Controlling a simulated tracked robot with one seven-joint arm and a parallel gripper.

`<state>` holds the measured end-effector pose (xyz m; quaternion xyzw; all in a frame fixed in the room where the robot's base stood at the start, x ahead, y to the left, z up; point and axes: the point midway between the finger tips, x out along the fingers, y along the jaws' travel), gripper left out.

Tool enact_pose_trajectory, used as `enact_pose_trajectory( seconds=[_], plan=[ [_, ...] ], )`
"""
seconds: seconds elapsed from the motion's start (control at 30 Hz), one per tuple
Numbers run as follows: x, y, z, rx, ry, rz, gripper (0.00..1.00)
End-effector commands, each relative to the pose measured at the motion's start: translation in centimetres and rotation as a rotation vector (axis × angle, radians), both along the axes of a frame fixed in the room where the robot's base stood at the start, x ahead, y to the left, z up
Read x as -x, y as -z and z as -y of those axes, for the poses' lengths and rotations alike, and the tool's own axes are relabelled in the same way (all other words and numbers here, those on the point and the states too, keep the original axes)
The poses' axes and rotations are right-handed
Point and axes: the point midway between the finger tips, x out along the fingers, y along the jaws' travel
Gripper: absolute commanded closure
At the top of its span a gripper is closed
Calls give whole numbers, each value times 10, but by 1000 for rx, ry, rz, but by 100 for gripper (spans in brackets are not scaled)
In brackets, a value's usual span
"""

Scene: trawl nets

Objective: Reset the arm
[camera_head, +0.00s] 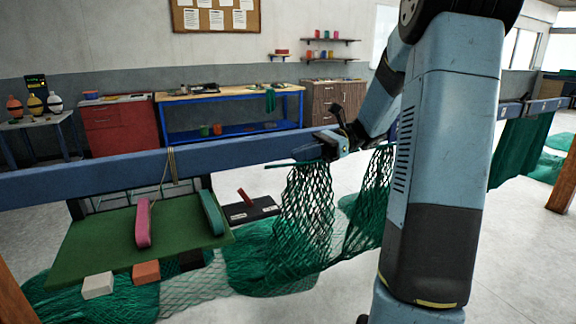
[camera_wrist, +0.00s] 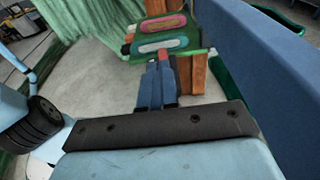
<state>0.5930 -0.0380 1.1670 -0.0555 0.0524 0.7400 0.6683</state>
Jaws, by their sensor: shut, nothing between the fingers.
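My arm rises at the right of the head view and reaches left to the long blue beam. My gripper (camera_head: 308,152) is in front of the beam, just above the hanging green net (camera_head: 305,205). In the wrist view my gripper (camera_wrist: 158,68) shows shut, with nothing held. Beyond it in that view lies the green board (camera_wrist: 190,53) with a pink-edged tool and a grey-topped tool on it. I cannot tell whether the fingertips touch the net or the beam.
The blue beam (camera_head: 90,177) crosses the head view and runs close along the right of the wrist view (camera_wrist: 270,70). A green work board (camera_head: 105,235) holds a pink tool (camera_head: 143,222) and a green tool (camera_head: 211,213). Blocks and loose netting lie in front.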

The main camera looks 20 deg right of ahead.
Motion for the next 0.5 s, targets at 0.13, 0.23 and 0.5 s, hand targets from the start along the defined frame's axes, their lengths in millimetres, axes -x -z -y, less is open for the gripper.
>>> enact_pose_trajectory(
  seconds=[0.13, 0.23, 0.5],
  plan=[
    [-1, -5, 8, 1, -1, 1, 100],
    [-1, -6, 10, 0, -2, 1, 100],
    [-1, -6, 10, 0, -1, 1, 100]
  ],
)
